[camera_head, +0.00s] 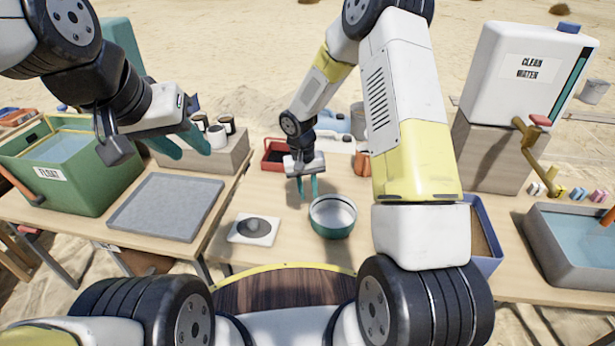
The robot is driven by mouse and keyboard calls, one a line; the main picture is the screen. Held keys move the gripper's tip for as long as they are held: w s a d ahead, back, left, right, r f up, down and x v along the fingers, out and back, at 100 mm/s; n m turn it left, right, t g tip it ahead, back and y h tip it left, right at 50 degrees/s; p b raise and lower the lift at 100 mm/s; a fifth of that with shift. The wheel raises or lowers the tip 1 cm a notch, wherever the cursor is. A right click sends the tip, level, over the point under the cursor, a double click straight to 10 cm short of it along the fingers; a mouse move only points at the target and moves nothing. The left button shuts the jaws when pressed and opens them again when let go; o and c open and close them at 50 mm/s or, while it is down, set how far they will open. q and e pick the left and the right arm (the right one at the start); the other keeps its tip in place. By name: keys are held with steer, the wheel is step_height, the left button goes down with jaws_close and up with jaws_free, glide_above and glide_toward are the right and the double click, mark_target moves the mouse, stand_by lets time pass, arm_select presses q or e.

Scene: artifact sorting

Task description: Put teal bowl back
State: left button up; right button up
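The teal bowl (333,231) stands upright on the middle table, with a pale inside that looks empty. My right gripper (308,192) points down at the bowl's back left rim. Its two teal fingers show a narrow gap, and I see no rim between them; whether they touch the bowl I cannot tell. My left gripper (183,147) is open and empty, held up above the grey tray and the back of the left table.
A white square plate with a grey disc (254,227) lies left of the bowl. A grey tray (118,222) and green FLOAT tub (85,190) are at left. A red tray (272,160) sits behind. A blue-edged bin (485,265) and grey water basin (560,255) are at right.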

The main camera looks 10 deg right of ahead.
steer(key=s+d+r+t, duration=0.1)
steer(key=s+d+r, duration=0.2)
steer(key=r, duration=0.8)
steer(key=s+d+r+t, duration=0.1)
steer(key=s+d+r, duration=0.15)
steer(key=r, duration=0.75)
steer(key=s+r+t+y, duration=0.1)
steer(key=s+r+t, duration=0.1)
steer(key=s+r, duration=0.4)
steer(key=s+r+t+y, duration=0.2)
steer(key=s+r, duration=0.4)
steer(key=s, duration=0.6)
steer(key=shift+s+d+r, duration=0.25)
steer(key=shift+s+d, duration=0.05)
steer(key=shift+d, duration=0.05)
